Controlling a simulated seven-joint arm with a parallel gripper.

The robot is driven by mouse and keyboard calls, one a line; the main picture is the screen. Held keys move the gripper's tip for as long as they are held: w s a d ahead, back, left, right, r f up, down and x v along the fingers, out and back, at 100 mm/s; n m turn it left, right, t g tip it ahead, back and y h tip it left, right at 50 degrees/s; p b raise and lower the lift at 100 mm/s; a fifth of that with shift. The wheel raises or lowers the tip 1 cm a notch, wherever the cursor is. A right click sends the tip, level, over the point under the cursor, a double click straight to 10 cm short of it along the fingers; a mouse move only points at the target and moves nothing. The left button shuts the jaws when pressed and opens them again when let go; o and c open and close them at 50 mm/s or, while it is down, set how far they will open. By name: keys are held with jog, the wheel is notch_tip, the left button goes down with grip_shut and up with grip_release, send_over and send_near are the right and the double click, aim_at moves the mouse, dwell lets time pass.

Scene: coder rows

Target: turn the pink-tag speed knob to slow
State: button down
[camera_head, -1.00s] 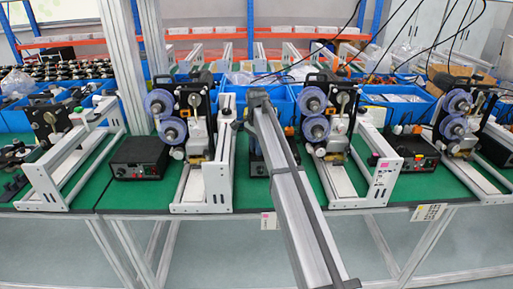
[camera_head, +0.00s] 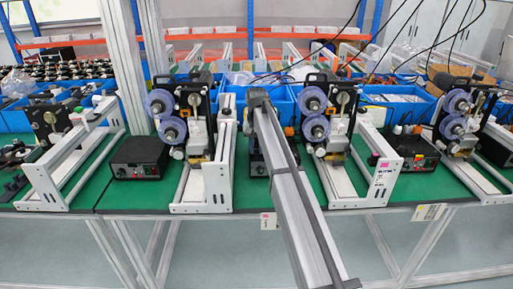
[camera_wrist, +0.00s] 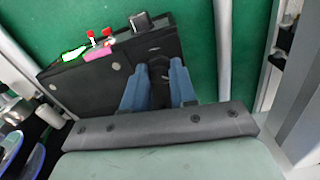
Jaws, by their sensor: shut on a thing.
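A black control box (camera_wrist: 105,75) with a pink tag (camera_wrist: 97,53) lies under my gripper in the wrist view. My gripper (camera_wrist: 158,68) has its two blue fingers on either side of a dark knob (camera_wrist: 158,76) on the box and is shut on it. The knob is mostly hidden between the fingers, and its pointer and scale cannot be read. In the head view the box (camera_head: 256,163) is mostly hidden behind my arm, and my gripper does not show.
Two red-capped switches (camera_wrist: 91,36), a green-lit part (camera_wrist: 74,53) and another black knob-like part (camera_wrist: 150,22) are close by on the box. White rails (camera_head: 220,165) and reel machines (camera_head: 325,120) flank it on the green bench (camera_head: 110,197).

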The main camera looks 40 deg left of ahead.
aim_at(257, 150)
jog(key=shift+n, duration=0.6)
jog(key=c, duration=0.9)
grip_release()
jog(key=shift+r, duration=0.1)
notch_tip(257, 150, up, 14)
dwell(0.5)
